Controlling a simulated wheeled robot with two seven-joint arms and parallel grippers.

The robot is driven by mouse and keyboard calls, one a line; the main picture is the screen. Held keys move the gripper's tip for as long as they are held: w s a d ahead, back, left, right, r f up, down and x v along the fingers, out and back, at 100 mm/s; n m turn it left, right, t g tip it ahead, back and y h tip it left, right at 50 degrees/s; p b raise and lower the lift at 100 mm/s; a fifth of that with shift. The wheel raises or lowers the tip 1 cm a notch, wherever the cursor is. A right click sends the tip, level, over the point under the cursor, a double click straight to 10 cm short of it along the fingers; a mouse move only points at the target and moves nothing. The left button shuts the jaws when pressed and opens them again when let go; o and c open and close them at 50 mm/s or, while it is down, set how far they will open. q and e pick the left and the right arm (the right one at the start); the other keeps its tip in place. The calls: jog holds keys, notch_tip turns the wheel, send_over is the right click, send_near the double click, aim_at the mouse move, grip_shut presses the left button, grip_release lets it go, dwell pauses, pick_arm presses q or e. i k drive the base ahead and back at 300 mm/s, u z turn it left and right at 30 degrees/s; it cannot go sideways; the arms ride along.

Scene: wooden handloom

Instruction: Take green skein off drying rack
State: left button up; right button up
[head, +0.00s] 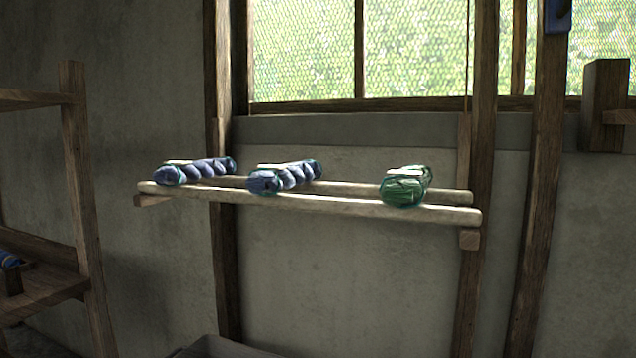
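The green skein (404,190) lies across the two pale rails of the drying rack (340,204), near the rack's right end. A pale band shows on its top. The rack is fixed at the wall below the window, with its rails running left to right. Neither of my grippers shows in the head view.
Two blue-purple skeins, one in the middle (286,177) and one at the left end (194,170), lie on the same rails. Wooden posts (478,130) stand behind the rack. A wooden shelf frame (84,200) stands at the left. The space below the rails looks mostly free.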

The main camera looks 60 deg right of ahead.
aim_at(408, 185)
jog(key=u, duration=0.3)
jog(key=i, duration=1.1)
jog(key=z, duration=3.65)
jog(key=i, duration=0.5)
jog(key=u, duration=0.05)
